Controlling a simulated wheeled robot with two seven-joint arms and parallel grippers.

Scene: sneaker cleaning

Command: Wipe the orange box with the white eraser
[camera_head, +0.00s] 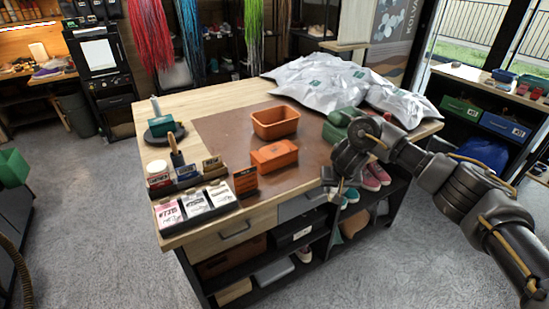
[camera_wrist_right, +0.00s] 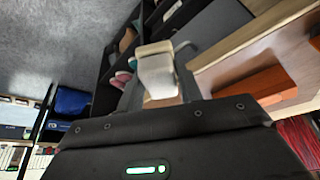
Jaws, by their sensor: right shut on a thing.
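The orange box (camera_head: 273,156) lies on the brown mat (camera_head: 225,133) on the worktable. It also shows at the right in the right wrist view (camera_wrist_right: 253,84). My right gripper (camera_head: 338,186) is at the front edge of the table, to the right of the orange box and apart from it. In the right wrist view, my right gripper (camera_wrist_right: 158,88) is shut on the white eraser (camera_wrist_right: 157,72), a pale block between the fingers. The eraser is not clearly visible in the head view. My left gripper is not in view.
An open orange bin (camera_head: 275,122) stands behind the box. Silver bags (camera_head: 325,83) fill the back right of the table, with a green object (camera_head: 345,116) in front. A dark display tray (camera_head: 185,185) with small boxes stands front left. The mat left of the bin is clear.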

